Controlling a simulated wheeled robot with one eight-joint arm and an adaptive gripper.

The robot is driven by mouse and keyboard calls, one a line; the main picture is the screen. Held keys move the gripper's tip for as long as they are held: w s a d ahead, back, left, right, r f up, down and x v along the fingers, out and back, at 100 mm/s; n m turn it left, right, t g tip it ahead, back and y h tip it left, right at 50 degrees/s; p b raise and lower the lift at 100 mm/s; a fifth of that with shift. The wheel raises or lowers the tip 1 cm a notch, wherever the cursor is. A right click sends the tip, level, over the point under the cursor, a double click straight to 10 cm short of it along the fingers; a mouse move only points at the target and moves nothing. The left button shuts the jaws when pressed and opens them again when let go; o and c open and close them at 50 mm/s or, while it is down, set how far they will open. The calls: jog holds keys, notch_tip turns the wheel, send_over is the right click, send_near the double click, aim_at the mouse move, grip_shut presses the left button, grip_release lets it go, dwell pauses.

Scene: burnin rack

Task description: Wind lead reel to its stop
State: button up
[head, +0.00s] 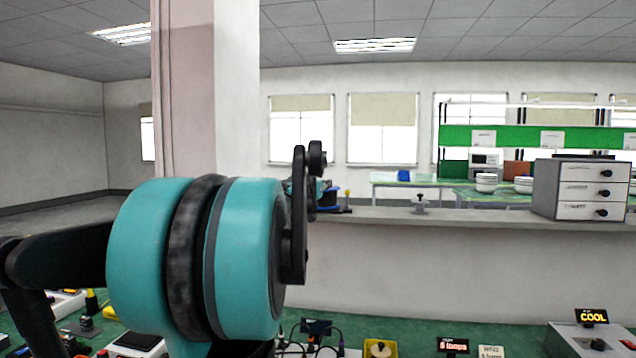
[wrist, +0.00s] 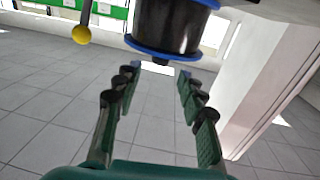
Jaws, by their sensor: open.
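The lead reel (wrist: 172,28), a black drum between blue flanges, is at the top of the wrist view, which looks upside down. A yellow ball knob (wrist: 81,34) on a dark stem stands to its left in that view. In the head view the reel (head: 328,197) sits on a ledge, partly hidden by my arm, with the yellow knob (head: 347,193) to its right. My gripper (wrist: 155,82) is open and empty, fingers wide apart. The reel lies beyond the fingertips, roughly in line with the gap; contact is not visible. My arm hides much of the gripper in the head view.
The long ledge (head: 470,219) also carries a small metal fixture (head: 420,204) and a grey drawer unit (head: 582,190). Below, a green bench holds a display reading "loops" (head: 453,345), a card (head: 491,351) and a COOL sign (head: 591,316). A pillar (head: 205,90) stands behind my arm.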

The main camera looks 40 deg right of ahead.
jog(key=x, duration=0.6)
jog(key=shift+w+d, duration=0.2)
jog(key=shift+d, duration=0.15)
grip_shut()
